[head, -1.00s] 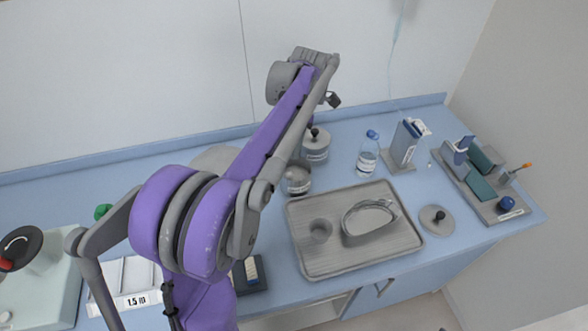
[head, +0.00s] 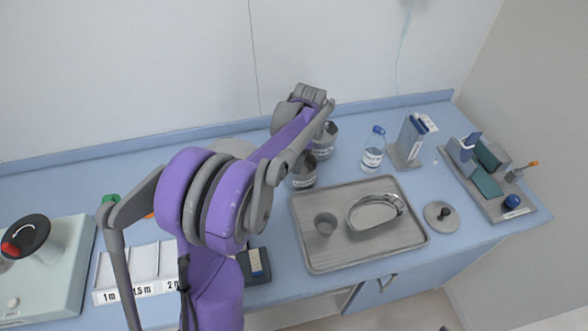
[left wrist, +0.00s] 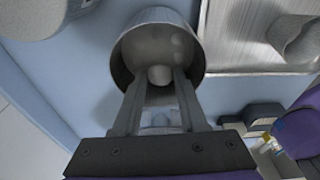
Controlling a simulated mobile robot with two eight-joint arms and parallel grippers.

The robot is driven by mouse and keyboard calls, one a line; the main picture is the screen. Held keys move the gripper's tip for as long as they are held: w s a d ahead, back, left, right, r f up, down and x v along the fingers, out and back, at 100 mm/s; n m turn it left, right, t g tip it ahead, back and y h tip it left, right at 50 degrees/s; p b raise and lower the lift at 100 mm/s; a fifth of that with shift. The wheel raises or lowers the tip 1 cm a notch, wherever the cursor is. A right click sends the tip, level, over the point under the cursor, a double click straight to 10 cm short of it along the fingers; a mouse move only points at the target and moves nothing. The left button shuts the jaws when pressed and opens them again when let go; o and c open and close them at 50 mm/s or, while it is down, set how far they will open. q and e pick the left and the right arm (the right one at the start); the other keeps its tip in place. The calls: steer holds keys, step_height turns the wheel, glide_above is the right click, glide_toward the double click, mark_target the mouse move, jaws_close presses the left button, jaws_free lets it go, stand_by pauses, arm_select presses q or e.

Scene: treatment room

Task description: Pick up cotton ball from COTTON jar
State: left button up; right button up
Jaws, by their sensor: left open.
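The open metal jar (head: 303,180) stands on the blue counter just left of the steel tray; its label is too small to read. In the left wrist view the jar (left wrist: 193,50) faces me with its mouth, and one pale round cotton ball (left wrist: 160,74) shows inside. My left gripper (left wrist: 158,84) is open, its two fingers reaching over the jar's mouth with the ball in line between their tips. I cannot tell whether they touch it. In the head view my left arm hides the fingers. My right gripper is not in view.
A second jar (head: 327,142) stands close behind. A bottle (head: 373,150) stands behind the tray. A black box (head: 255,264) sits in front.

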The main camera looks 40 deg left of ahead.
arm_select(q)
steer(key=shift+c, duration=0.2)
jaws_close()
steer(key=shift+r, duration=0.15)
